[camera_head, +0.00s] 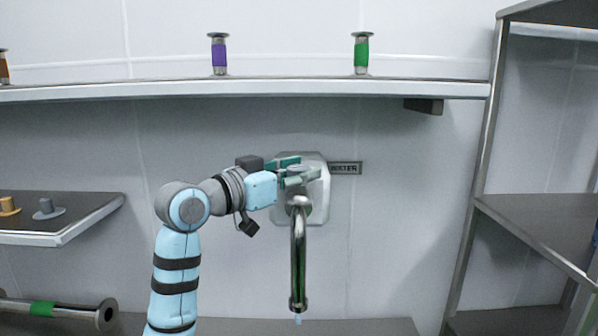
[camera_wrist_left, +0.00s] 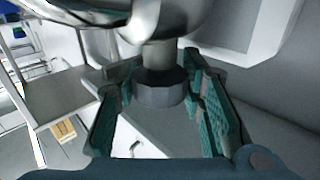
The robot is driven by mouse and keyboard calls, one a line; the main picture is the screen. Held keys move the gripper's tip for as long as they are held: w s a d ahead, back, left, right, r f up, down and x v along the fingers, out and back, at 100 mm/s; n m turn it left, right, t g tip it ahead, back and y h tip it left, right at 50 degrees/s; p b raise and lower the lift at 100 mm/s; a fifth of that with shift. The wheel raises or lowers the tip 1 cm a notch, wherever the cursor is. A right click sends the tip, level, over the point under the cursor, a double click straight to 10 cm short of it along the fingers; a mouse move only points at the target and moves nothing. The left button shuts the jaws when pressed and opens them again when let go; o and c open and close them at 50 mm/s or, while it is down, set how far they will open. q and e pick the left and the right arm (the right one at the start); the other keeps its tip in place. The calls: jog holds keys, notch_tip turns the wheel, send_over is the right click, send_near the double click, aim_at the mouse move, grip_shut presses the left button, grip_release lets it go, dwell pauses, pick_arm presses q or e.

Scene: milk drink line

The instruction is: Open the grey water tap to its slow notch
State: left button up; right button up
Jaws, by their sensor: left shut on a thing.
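The metal water tap (camera_head: 298,250) hangs from a white wall plate (camera_head: 318,208), with a WATER label (camera_head: 345,168) at its right. Its spout points down, and a small pale blue bit, perhaps water, shows at its mouth. My left gripper (camera_head: 297,174) is at the top of the tap, coming from the left. In the left wrist view its green fingers (camera_wrist_left: 163,102) are shut on the tap's grey knob (camera_wrist_left: 160,91), one on each side. The fingers hide most of the knob in the head view, so its notch cannot be read. My right gripper is not in view.
A long shelf (camera_head: 250,90) runs above the tap, with a purple-banded fitting (camera_head: 219,57) and a green-banded fitting (camera_head: 361,56) on it. A small shelf (camera_head: 60,212) is at the left. A metal rack (camera_head: 530,225) stands at the right.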

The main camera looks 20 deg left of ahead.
pick_arm(q)
jog(key=shift+f, duration=0.1)
jog(key=o, duration=1.2)
jog(key=shift+w, duration=0.1)
jog(key=shift+c, duration=0.2)
jog(key=v, duration=1.1)
jog(key=shift+s, duration=0.4)
jog(key=shift+a, duration=0.15)
